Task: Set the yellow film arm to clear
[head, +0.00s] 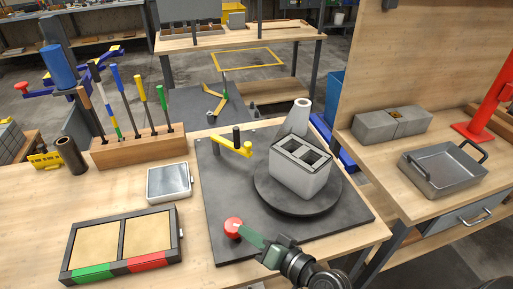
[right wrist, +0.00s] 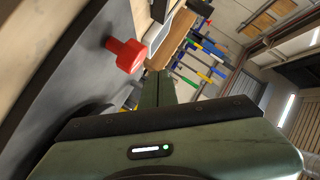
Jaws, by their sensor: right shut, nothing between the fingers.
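The yellow film arm (head: 232,147) sits on the left half of the dark board, beside a black upright post. Its one end points toward the grey block (head: 300,168) on the round turntable (head: 268,195). My right gripper (head: 245,233) is dark green and shut, with nothing in it. Its tip is close to a red knob (head: 233,226) near the board's front edge; I cannot tell whether they touch. In the right wrist view the red knob (right wrist: 126,55) shows left of the shut fingers (right wrist: 159,85). My left gripper is out of view.
A grey cone (head: 297,119) stands behind the block. A grey tray (head: 169,182), a two-panel frame (head: 121,247) and a wooden tool rack (head: 138,150) stand left of the dark board (head: 213,193). A metal pan (head: 443,171) is on the right bench. Bare wood lies at the left front.

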